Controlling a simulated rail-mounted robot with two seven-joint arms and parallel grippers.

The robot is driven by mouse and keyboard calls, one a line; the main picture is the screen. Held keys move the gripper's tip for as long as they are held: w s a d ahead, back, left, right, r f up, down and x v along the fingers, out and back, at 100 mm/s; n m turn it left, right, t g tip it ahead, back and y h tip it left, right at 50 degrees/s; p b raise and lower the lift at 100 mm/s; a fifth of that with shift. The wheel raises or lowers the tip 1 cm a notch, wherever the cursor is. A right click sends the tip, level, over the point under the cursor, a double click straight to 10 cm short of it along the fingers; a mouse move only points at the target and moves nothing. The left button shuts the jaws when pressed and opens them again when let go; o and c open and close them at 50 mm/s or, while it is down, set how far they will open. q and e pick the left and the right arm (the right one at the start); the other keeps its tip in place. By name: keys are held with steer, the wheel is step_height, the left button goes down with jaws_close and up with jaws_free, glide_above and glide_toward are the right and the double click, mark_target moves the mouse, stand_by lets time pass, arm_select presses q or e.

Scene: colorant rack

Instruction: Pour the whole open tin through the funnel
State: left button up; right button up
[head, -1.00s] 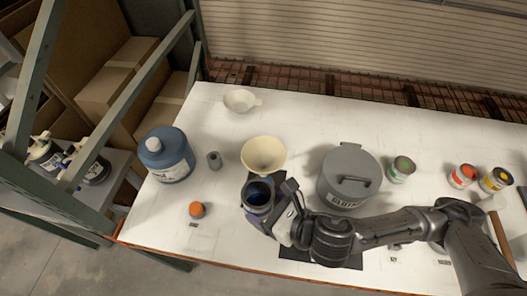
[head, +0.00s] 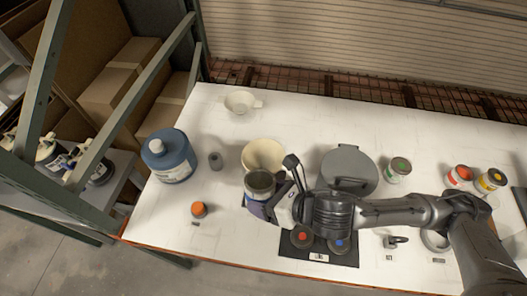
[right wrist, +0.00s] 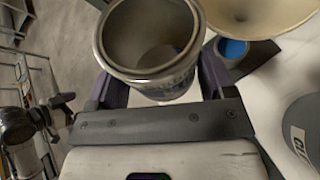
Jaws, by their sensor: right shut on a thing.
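My right gripper (head: 262,194) is shut on the open tin (head: 260,183), just in front of the cream funnel (head: 263,153). In the right wrist view the tin (right wrist: 152,71) sits between the purple fingers; its inner wall looks grey, with a small blue patch low inside. The funnel (right wrist: 262,12) is at the top right there, apart from or overlapping the tin's rim; I cannot tell if they touch. A blue surface (right wrist: 233,48) shows below the funnel. What the funnel stands in is hidden in the head view. My left gripper is out of view.
A grey lidded bin (head: 349,170) stands right of the funnel. A blue jug (head: 169,155), a small grey cylinder (head: 215,161) and an orange-capped item (head: 199,209) are left. A dark mat (head: 318,258) lies in front. A shallow cream bowl (head: 241,102) stands at the back, where table is clear.

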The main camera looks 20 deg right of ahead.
mark_target(268, 185)
steer(key=shift+w+d+r+m+g+p, duration=0.15)
steer(key=shift+w+r+m+g+p, duration=0.15)
steer(key=shift+r+p, duration=0.25)
steer(key=shift+w+d+r+m+g+p, duration=0.15)
steer(key=shift+w+r+g+p, duration=0.1)
steer(key=shift+r+p, duration=0.25)
steer(key=shift+w+d+r+m+g+p, duration=0.15)
steer(key=shift+w+r+g+p, duration=0.1)
steer(key=shift+r+p, duration=0.25)
steer(key=shift+w+d+r+m+g+y+p, duration=0.2)
steer(key=shift+w+r+m+g+y+p, duration=0.1)
steer(key=shift+w+m+g+y+p, duration=0.15)
steer(key=shift+w+d+r+m+g+p, duration=0.1)
steer(key=shift+w+r+m+g+p, duration=0.15)
steer(key=shift+r+g+p, duration=0.2)
steer(key=shift+g, duration=0.3)
steer(key=shift+f+m+y, duration=0.1)
steer(key=shift+m+y, duration=0.15)
steer(key=shift+m, duration=0.05)
steer(key=shift+f+m+g+p, duration=0.15)
steer(key=shift+m+g+p, duration=0.15)
steer(key=shift+g+p, duration=0.2)
steer(key=shift+w+r+m+g+y+p, duration=0.1)
steer(key=shift+r+m+g+y+p, duration=0.25)
steer(key=shift+p, duration=0.2)
steer(key=shift+w+d+r+m+g+y+p, duration=0.1)
steer(key=shift+r+m+g+y+p, duration=0.15)
steer(key=shift+g+p, duration=0.3)
